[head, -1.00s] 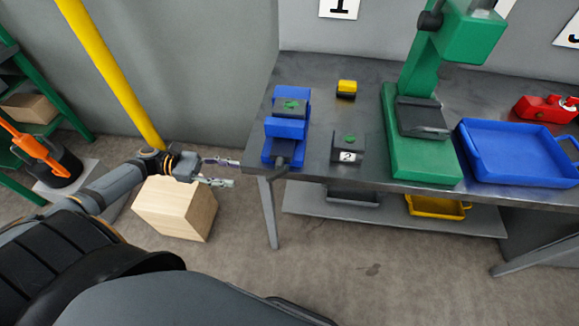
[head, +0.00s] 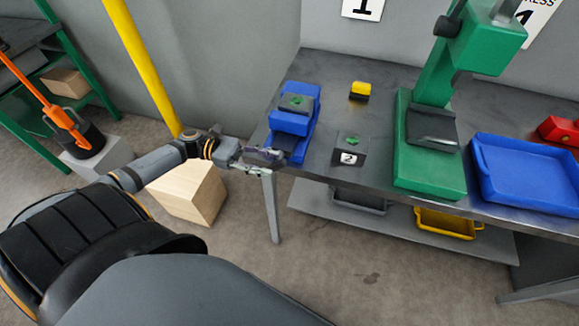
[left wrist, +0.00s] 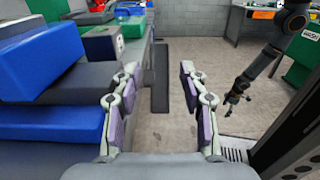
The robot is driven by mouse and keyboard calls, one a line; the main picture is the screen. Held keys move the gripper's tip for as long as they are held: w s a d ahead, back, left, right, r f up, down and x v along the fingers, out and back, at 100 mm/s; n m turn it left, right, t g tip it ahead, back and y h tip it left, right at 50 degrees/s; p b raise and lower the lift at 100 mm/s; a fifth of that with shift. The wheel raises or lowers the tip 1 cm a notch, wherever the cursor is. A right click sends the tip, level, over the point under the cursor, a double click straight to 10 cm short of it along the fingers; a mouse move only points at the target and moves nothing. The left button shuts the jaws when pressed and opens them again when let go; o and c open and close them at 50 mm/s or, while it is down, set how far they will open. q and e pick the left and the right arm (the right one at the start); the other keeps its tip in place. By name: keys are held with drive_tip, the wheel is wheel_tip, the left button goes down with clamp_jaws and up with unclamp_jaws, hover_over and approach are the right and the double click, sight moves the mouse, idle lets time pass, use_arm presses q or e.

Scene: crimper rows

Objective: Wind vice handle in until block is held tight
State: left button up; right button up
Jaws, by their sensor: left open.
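The blue vice (head: 292,122) stands at the bench's left front corner. A dark grey block (head: 297,103) with a green mark on top sits at its jaws; I cannot tell how tightly. My left gripper (head: 268,162) is open just off the vice's front end, fingers pointing at it. The vice handle is hidden or unclear there. In the left wrist view, the vice's blue body (left wrist: 45,125) fills the left side, and the space between the open fingers (left wrist: 163,95) shows only floor. A dark arm at right there, seemingly mine, ends in my right gripper (left wrist: 236,96), too small to read.
On the bench are a grey block marked 2 (head: 349,150), a yellow-and-black block (head: 360,90), a green press (head: 425,170) and a blue tray (head: 530,175). A wooden box (head: 190,192) stands on the floor below my left arm.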

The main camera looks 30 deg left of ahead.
use_arm(q)
drive_tip(key=x, duration=0.6)
drive_tip(key=shift+w+d, duration=0.15)
clamp_jaws()
idle(0.4)
